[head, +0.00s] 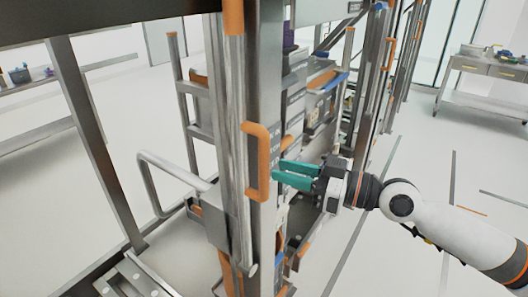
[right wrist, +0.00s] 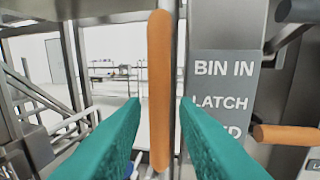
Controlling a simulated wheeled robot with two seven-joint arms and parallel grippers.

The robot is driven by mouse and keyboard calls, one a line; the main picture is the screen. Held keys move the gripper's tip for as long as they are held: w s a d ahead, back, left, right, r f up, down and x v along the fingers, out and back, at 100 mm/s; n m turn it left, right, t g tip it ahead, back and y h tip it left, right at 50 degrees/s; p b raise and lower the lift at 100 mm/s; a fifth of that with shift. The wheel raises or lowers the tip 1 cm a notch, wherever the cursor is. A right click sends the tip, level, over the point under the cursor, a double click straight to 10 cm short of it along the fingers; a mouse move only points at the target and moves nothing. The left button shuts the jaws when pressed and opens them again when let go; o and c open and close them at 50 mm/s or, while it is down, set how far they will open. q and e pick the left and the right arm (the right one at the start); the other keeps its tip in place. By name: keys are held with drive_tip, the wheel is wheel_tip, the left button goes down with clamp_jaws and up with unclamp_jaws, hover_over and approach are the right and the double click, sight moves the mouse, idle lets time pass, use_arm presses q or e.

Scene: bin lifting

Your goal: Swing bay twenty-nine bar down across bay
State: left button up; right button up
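An upright metal bar (head: 234,120) stands at the front of the rack, with an orange D-shaped handle (head: 263,160) beside it. In the right wrist view the handle's orange grip (right wrist: 160,90) runs vertically between my teal fingers. My right gripper (head: 277,174) comes in from the right, with its fingertips at the handle. It is open, with a narrow gap on each side of the grip (right wrist: 161,102). No bay number is readable, so I cannot tell which bay this is. My left gripper is not in view.
A grey sign (right wrist: 222,95) reading "BIN IN LATCH", partly covered, is right of the handle. Another orange handle (right wrist: 287,134) sticks out at the right. A bent metal rail (head: 165,170) juts left of the bar. Open floor (head: 420,150) lies right of the rack.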

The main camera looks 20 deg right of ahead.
sight(264, 166)
drive_tip(key=p+x, duration=0.1)
drive_tip(key=x, duration=0.1)
drive_tip(key=p+x, duration=0.2)
drive_tip(key=shift+w+a+r, duration=0.15)
drive_tip(key=shift+a+r, duration=0.05)
drive_tip(key=shift+r, duration=0.05)
drive_tip(key=shift+w+a+f+p, duration=0.25)
drive_tip(key=shift+w+a+p, duration=0.05)
drive_tip(key=shift+a+p, duration=0.15)
drive_tip(key=shift+c, duration=0.6)
clamp_jaws()
